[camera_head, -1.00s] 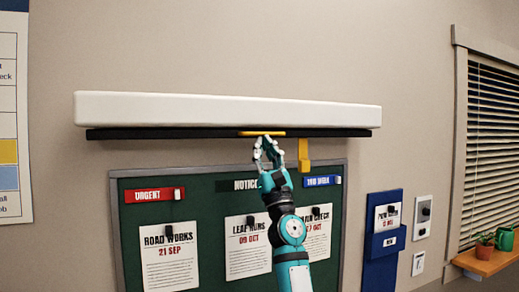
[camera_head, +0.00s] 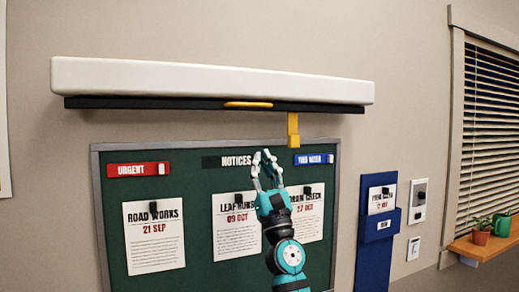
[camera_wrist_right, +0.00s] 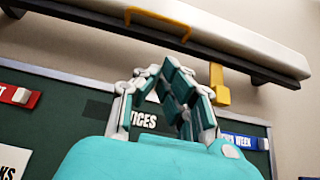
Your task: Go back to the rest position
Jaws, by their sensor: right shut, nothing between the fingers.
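My right gripper (camera_head: 268,172) is shut and empty in front of the green notice board (camera_head: 190,175), below the board's top edge and between the pinned sheets. In the right wrist view the fingers (camera_wrist_right: 160,80) rise in front of the board's "NOTICES" label. Above the gripper is a long white housing (camera_head: 210,80) with a black bar (camera_head: 150,103) under it. A yellow handle (camera_head: 248,104) is on the bar, and a yellow bracket (camera_head: 293,130) hangs from it at the right. The gripper is apart from the handle. My left gripper is not in view.
Sheets "ROAD WORKS" (camera_head: 155,238) and "LEAF RUNS" (camera_head: 236,230) hang on the board. A blue wall pocket (camera_head: 378,225), a switch plate (camera_head: 418,200) and a window with blinds (camera_head: 488,140) are to the right. Small pots (camera_head: 481,234) stand on the wooden sill.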

